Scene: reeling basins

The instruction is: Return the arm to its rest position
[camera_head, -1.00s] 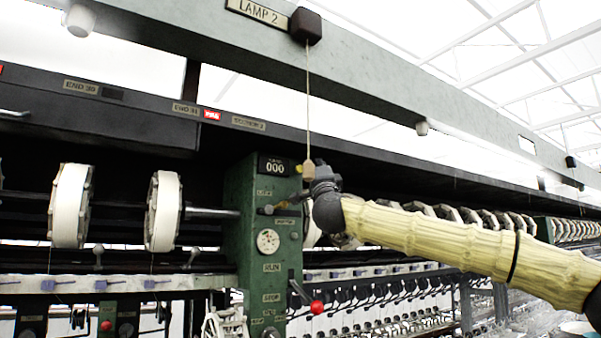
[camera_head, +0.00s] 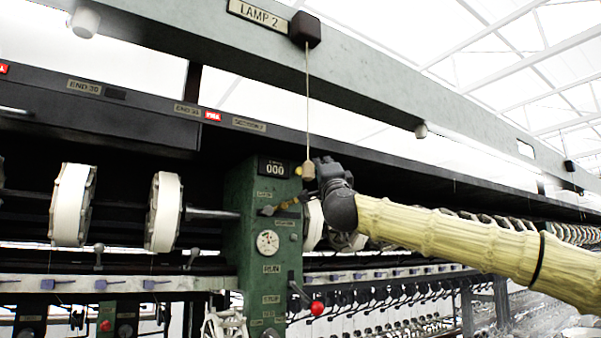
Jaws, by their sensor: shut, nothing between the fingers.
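My gripper (camera_head: 325,170) is the dark end of my arm, which has a pale yellow ribbed sleeve and enters from the right. The gripper is shut and empty. It shows just right of the wooden pull (camera_head: 308,171) that hangs on a cord (camera_head: 308,100) from a brown box (camera_head: 305,30) by the LAMP 2 sign (camera_head: 258,13). Whether gripper and pull touch, I cannot tell. The fingertips are small and partly hidden by the gripper's body.
A green control post (camera_head: 248,230) with a 000 counter (camera_head: 274,167) and a red-knobbed lever (camera_head: 317,308) stands left of and below my gripper. White reels (camera_head: 164,212) stand further left. A grey beam (camera_head: 380,85) crosses above.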

